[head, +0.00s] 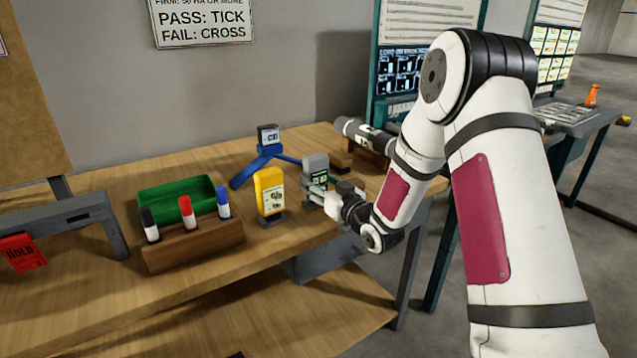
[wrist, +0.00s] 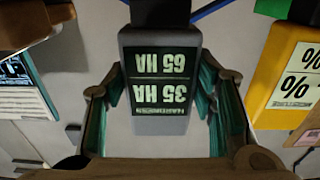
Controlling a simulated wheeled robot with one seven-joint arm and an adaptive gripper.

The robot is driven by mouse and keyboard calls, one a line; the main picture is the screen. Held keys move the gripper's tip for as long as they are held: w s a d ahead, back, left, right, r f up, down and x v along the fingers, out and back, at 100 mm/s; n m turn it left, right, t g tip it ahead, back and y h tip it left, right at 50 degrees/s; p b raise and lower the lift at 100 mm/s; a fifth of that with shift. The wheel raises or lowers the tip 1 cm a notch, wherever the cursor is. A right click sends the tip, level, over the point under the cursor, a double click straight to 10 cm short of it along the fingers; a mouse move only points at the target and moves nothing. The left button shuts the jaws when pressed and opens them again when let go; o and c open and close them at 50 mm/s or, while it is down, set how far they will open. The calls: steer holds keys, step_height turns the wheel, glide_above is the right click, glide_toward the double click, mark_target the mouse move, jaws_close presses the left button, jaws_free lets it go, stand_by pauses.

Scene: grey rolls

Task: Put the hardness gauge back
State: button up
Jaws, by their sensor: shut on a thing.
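The hardness gauge (head: 316,167) is a grey upright device with a dark display, at the right part of the wooden bench. In the wrist view the gauge (wrist: 160,38) shows upside-down readings of 65 HA and 35 HA. My gripper (head: 325,191) is shut on it, with one finger on each side; both fingers also show in the wrist view (wrist: 164,105). The gauge looks upright and close to the bench top. Its lower end is partly hidden by my gripper, so I cannot tell whether it touches a base.
A yellow meter (head: 269,186) stands just left of the gauge. Behind is a blue-legged device (head: 264,158). A marker block (head: 195,245) and green tray (head: 165,193) are further left. A grey roll (head: 362,134) lies behind my wrist, near a brown block (head: 342,161).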

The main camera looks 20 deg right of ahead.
steer(key=shift+f, duration=0.2)
steer(key=o, duration=1.5)
